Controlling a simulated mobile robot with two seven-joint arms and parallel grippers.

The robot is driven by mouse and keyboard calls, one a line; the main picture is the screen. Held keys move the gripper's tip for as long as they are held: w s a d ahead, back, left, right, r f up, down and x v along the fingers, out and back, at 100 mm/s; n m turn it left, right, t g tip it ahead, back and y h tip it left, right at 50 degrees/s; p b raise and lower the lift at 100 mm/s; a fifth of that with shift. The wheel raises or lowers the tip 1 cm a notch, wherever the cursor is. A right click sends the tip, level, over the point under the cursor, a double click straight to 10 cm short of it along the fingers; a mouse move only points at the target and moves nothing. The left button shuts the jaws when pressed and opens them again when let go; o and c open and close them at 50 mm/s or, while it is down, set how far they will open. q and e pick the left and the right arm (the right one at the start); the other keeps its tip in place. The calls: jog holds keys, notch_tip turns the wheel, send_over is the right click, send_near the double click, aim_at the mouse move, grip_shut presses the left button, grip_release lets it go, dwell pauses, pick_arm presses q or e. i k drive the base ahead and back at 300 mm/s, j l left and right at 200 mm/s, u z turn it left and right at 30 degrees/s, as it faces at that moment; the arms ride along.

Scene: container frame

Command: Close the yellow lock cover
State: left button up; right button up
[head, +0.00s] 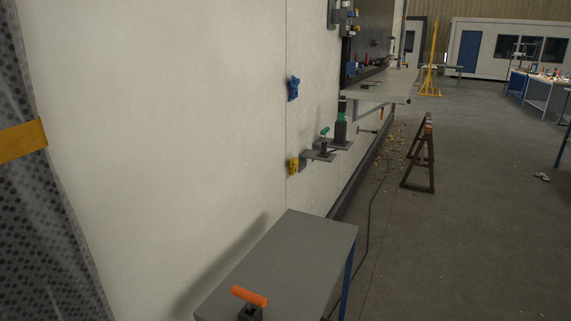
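A small yellow lock cover (293,166) is mounted low on the white wall panel, just right of the panel's vertical seam. It is small in view, and I cannot tell how far its cover is open. A blue fitting of similar size (293,88) is on the wall above it. Neither of my grippers shows in the head view.
A grey table (290,255) with an orange-handled tool (249,297) stands by the wall in front. Small wall shelves (322,156) hold green-topped items right of the lock cover. A dark trestle (420,160) stands on the floor. The floor at right is mostly clear.

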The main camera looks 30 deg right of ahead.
aim_at(294, 162)
jog(key=k+l+u, duration=0.1)
jog(key=k+l, duration=0.15)
jog(key=k, duration=0.15)
jog(key=k+l, duration=0.25)
jog(key=k, duration=0.2)
jog(key=k+l+u, duration=0.25)
jog(key=l, duration=0.25)
jog(key=k+l+u, duration=0.25)
jog(key=l, duration=0.15)
jog(key=l+u, duration=0.2)
jog(key=l, duration=0.35)
jog(key=k+l+u, duration=0.15)
jog(key=l, duration=0.35)
jog(key=l+u, duration=0.3)
jog(key=l, duration=0.8)
jog(key=l+u, duration=0.15)
jog(key=l, duration=0.4)
jog(key=k+l+u, duration=0.15)
jog(key=l, duration=0.35)
jog(key=i+l+u, duration=0.2)
jog(key=l, duration=0.35)
jog(key=k+l+u, duration=0.15)
jog(key=l, duration=0.35)
jog(key=i, duration=0.05)
